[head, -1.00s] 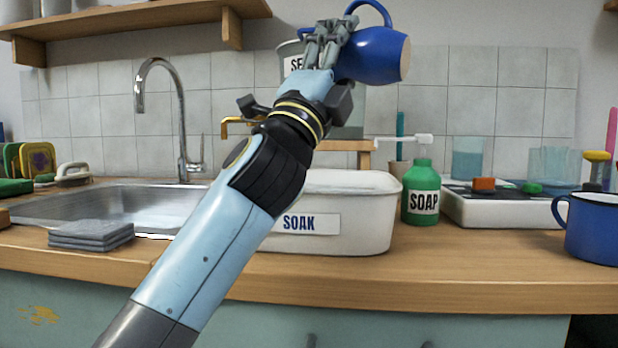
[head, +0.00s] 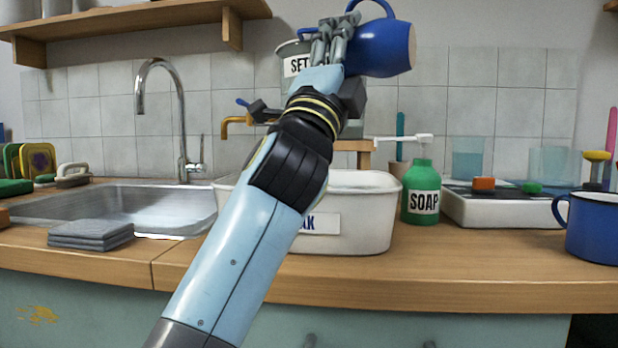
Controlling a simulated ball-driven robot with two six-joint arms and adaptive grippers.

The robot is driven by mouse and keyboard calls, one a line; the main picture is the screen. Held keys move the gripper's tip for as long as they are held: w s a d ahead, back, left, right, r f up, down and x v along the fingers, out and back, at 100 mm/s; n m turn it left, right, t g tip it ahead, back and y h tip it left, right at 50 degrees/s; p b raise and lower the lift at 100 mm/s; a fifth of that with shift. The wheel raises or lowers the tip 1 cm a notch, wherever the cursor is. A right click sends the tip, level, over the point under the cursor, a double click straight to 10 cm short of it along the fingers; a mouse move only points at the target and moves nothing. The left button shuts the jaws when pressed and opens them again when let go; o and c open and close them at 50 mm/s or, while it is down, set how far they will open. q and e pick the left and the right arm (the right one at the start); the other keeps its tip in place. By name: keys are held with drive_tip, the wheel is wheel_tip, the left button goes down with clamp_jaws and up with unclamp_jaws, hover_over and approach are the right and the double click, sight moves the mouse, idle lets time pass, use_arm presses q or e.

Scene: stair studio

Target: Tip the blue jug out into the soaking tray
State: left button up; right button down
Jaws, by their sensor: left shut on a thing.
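The blue jug (head: 385,48) is high above the counter, tipped on its side with its handle on top. My left gripper (head: 338,38) is shut on its left end. I cannot tell which way its mouth faces, and no liquid shows coming out. The white soaking tray (head: 365,238) stands on the counter below the jug; my left arm crosses in front of it and hides part of its SOAK label. My right gripper is not in view.
A green soap bottle (head: 420,192) stands right of the tray. Further right are a white unit (head: 500,211) and a blue enamel mug (head: 596,230). A steel sink (head: 130,205) with a tap and folded grey cloths (head: 90,236) is on the left. A SET-labelled container (head: 294,62) is behind my gripper.

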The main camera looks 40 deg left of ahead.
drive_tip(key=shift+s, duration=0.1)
use_arm(q)
drive_tip(key=shift+d+f+n+y, duration=0.1)
drive_tip(key=shift+n+y, duration=0.4)
drive_tip(key=shift+b, duration=0.3)
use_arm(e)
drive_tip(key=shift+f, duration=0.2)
use_arm(q)
drive_tip(key=shift+f+n+y, duration=0.2)
drive_tip(key=shift+n+y, duration=0.2)
drive_tip(key=shift+n, duration=0.2)
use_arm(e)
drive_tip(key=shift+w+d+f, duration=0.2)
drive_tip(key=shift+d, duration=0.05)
use_arm(q)
drive_tip(key=shift+f+n+g+y+b, duration=0.1)
drive_tip(key=shift+n+g+y+b, duration=0.2)
drive_tip(key=shift+n+y+b, duration=0.2)
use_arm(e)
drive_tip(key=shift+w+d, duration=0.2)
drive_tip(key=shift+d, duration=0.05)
use_arm(q)
drive_tip(key=shift+f, duration=0.1)
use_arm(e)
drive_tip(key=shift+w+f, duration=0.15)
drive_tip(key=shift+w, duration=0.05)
use_arm(q)
drive_tip(key=shift+n+y, duration=0.4)
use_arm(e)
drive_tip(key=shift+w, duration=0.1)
